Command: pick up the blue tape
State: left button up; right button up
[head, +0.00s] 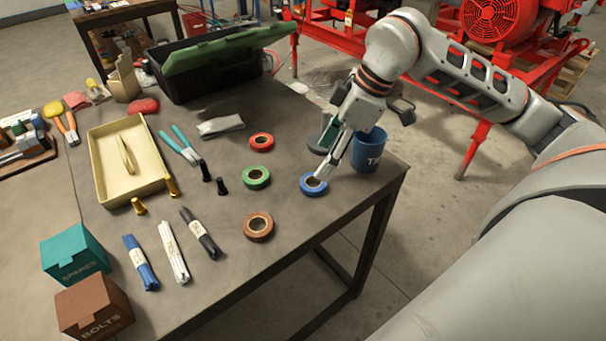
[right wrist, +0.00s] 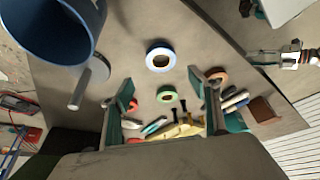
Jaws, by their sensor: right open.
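The blue tape (head: 313,192) is a roll lying flat near the table's right edge in the head view. It also shows in the right wrist view (right wrist: 151,57), beyond the fingertips and about midway between them. My right gripper (head: 325,162) is above and close to the blue tape, pointing down. In the right wrist view its two fingers (right wrist: 160,80) are spread with nothing between them. Whether a fingertip touches the roll cannot be told. My left gripper is outside the head view; what looks like it (right wrist: 262,58) is small at the right of the right wrist view.
A blue cup (head: 368,153) stands close beside the right gripper. Green (head: 257,185), red (head: 261,147) and brown (head: 258,235) tape rolls lie to the left. A cream tray (head: 104,196) and a black toolbox (head: 205,85) are farther off. Bare table lies around the blue tape.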

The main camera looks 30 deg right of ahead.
jog(key=shift+s+x, duration=0.15)
jog(key=shift+x, duration=0.45)
jog(key=shift+s+x, duration=0.15)
jog(key=shift+x, duration=0.4)
jog(key=x, duration=0.3)
jog(key=b+x, duration=0.1)
jog(key=shift+s+d+f, duration=0.2)
jog(key=shift+f, duration=0.1)
jog(key=shift+w+a+f, duration=0.1)
jog(key=shift+w+f, duration=0.1)
jog(key=shift+f, duration=0.15)
jog(key=c, duration=1.1)
